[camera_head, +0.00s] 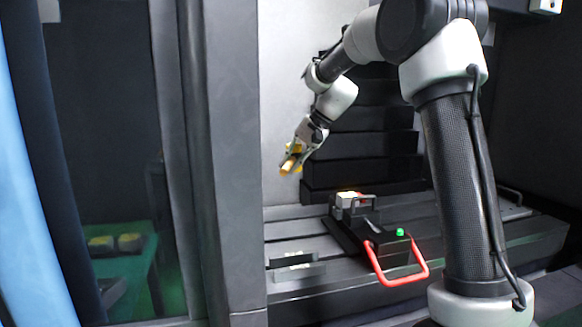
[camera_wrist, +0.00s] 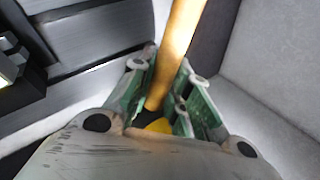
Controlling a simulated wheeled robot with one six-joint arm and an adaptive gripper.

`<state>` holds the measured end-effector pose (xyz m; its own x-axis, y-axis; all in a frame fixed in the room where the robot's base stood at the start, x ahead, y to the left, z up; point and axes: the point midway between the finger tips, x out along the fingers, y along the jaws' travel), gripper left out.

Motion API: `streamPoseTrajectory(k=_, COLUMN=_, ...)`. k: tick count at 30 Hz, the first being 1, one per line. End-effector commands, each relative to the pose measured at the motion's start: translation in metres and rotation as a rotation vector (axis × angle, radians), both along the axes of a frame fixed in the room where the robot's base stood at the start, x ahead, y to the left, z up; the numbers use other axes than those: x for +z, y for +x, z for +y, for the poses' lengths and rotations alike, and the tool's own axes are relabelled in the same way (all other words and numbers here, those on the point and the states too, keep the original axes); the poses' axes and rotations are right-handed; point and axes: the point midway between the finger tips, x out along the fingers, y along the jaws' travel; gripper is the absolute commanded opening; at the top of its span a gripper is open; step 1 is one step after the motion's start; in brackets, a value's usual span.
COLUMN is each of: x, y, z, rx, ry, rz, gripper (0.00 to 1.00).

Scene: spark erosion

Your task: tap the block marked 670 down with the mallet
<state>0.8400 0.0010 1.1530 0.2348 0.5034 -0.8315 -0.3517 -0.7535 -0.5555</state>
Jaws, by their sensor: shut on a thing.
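My gripper (camera_head: 293,155) is shut on a mallet (camera_head: 287,167), held in the air left of the vise and above the slotted table. In the wrist view its tan handle (camera_wrist: 180,45) passes between the green fingers (camera_wrist: 168,88), with a yellow part (camera_wrist: 158,126) low between them. A pale block (camera_head: 348,198) sits in the black vise (camera_head: 345,232), below and right of my gripper and apart from the mallet. No number is legible on the block, and its seating is too small to tell.
The vise has a red handle (camera_head: 394,283) at its front and a green knob (camera_head: 400,232). A black stepped bellows (camera_head: 365,150) stands behind it. Pale bars (camera_head: 295,266) lie on the slotted table (camera_head: 290,228) at left. A grey pillar (camera_head: 225,160) bounds the left side.

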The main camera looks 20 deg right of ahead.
Motion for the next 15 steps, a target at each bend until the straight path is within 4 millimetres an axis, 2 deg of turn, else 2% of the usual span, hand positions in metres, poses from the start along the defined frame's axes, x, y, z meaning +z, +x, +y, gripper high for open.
streamPoseTrajectory(k=5, x=0.001, y=0.001, z=-0.004, rx=-0.007, ry=0.0, rz=-0.002, gripper=0.0)
streamPoseTrajectory(k=8, x=0.007, y=0.001, z=-0.019, rx=-0.033, ry=0.0, rz=-0.002, gripper=0.0)
streamPoseTrajectory(k=15, x=0.04, y=-0.015, z=-0.089, rx=-0.158, ry=-0.001, rz=-0.005, gripper=0.0)
